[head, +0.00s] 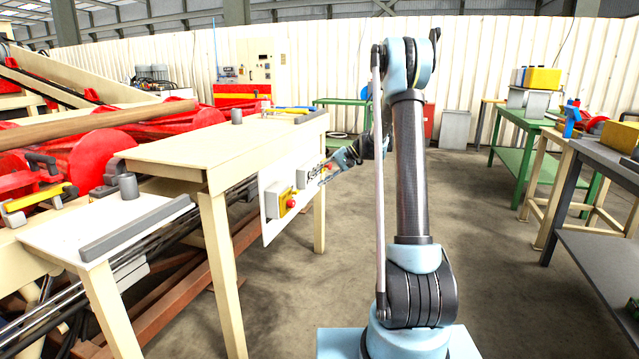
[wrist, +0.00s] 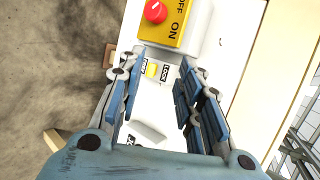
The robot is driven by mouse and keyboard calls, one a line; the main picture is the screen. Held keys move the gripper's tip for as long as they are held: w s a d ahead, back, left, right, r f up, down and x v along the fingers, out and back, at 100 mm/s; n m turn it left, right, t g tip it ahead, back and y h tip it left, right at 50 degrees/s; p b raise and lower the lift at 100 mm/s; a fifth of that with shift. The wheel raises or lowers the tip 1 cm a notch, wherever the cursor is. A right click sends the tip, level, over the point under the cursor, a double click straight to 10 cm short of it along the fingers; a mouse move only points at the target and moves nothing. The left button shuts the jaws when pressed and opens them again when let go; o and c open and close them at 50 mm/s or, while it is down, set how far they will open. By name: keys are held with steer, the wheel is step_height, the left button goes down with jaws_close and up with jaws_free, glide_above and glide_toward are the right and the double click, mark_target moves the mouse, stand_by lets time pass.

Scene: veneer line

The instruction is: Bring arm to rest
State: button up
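My arm stands upright in the middle of the head view and bends over at the top, with its forearm hidden behind the column. My gripper (head: 332,170) reaches left toward a white control panel (head: 272,217) on the side of the cream table. In the wrist view my gripper (wrist: 160,68) is open, its blue-padded fingers spread apart with nothing held between them.
The cream table (head: 215,150) and red machinery (head: 95,150) fill the left. A green table (head: 524,125) and grey table (head: 605,165) stand right. Floor between is clear.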

steer(key=s+d+r+t+h, duration=0.1)
steer(key=s+d+r+h, duration=0.15)
steer(key=s, duration=0.65)
steer(key=s+d+r+h, duration=0.1)
steer(key=s+d, duration=0.2)
steer(key=s, duration=0.6)
steer(key=s+d+r+t+h, duration=0.1)
steer(key=s+d+r+h, duration=0.15)
steer(key=s, duration=0.55)
steer(key=s+d+f+h, duration=0.1)
steer(key=s+d+f, duration=0.2)
steer(key=s, duration=0.5)
steer(key=s+d+f+n+h, duration=0.1)
steer(key=s+d+f+h, duration=0.1)
steer(key=s+d+f, duration=0.2)
steer(key=s+d+f+t+h, duration=0.1)
steer(key=s+d+f, duration=0.3)
steer(key=s, duration=0.7)
steer(key=shift+s+f+n+h, duration=0.3)
steer(key=shift+f+n+h, duration=0.1)
steer(key=shift+f, duration=0.05)
